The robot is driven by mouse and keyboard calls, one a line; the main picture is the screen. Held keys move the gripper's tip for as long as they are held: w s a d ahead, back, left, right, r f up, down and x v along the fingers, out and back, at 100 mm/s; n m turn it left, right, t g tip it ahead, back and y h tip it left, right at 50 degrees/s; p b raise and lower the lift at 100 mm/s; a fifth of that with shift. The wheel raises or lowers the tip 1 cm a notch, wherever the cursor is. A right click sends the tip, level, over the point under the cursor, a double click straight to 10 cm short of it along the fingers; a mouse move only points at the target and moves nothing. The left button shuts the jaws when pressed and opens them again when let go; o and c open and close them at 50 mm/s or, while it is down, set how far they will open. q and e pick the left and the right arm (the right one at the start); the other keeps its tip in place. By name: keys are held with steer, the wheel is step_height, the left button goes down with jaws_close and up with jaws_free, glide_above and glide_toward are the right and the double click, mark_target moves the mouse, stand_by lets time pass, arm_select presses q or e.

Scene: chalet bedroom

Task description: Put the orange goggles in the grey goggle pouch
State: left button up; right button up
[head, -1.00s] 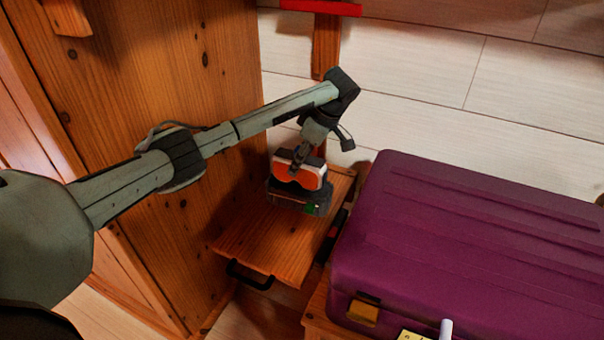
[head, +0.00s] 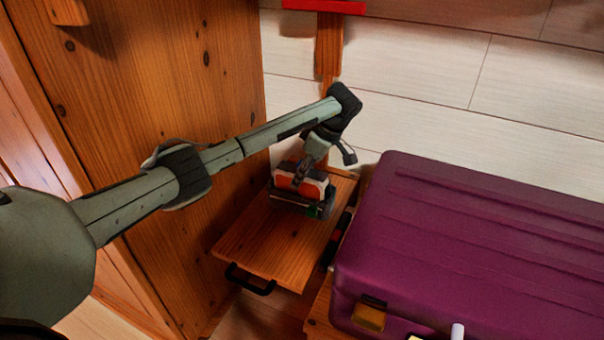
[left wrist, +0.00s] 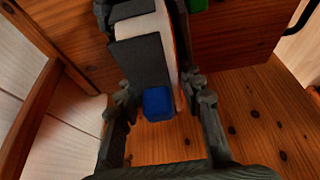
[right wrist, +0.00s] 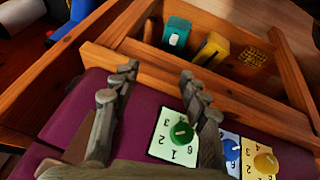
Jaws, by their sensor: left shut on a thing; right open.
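The orange goggles (head: 301,181), with a pale rim, are in my left gripper (head: 304,172), which is shut on them from above. In the left wrist view my left fingers (left wrist: 157,88) stand either side of the goggles' dark strap (left wrist: 140,60), with a blue piece on it. The dark grey pouch (head: 292,204), with a green patch, sits on a small wooden shelf (head: 265,245). The goggles stand at the pouch's mouth, their lower part hidden; how deep they sit I cannot tell. My right gripper (right wrist: 158,88) is open and empty over the purple suitcase.
The purple suitcase (head: 470,240) lies close to the right of the shelf. A tall wooden cabinet side (head: 170,90) rises on the left. In the right wrist view, cards with coloured knobs (right wrist: 178,135) lie near my right fingers, beyond them a wooden crate (right wrist: 150,75) with teal and yellow things.

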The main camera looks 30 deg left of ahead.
arm_select(q)
steer(key=shift+f, duration=0.4)
steer(key=o, duration=1.2)
steer(key=shift+o, duration=0.2)
arm_select(e)
steer(key=shift+w+a+r+t, duration=0.2)
steer(key=shift+w+a+t, duration=0.2)
steer(key=shift+w+a, duration=0.2)
arm_select(q)
steer(key=shift+r, duration=0.1)
arm_select(e)
steer(key=shift+d, duration=0.1)
arm_select(q)
steer(key=shift+r, duration=0.6)
steer(key=p+v, duration=0.1)
steer(key=v, duration=1.1)
arm_select(e)
steer(key=shift+s+d+f+g+h, duration=0.1)
steer(key=shift+s+d+f+g, duration=0.35)
steer(key=shift+s, duration=0.2)
steer(key=shift+s+d+f+g+h, duration=0.1)
steer(key=shift+s+d+f+g, duration=0.3)
steer(key=shift+s+d, duration=0.2)
steer(key=shift+s+d+f+g+h, duration=0.1)
steer(key=shift+s+d+f+g, duration=0.3)
steer(key=shift+s, duration=0.25)
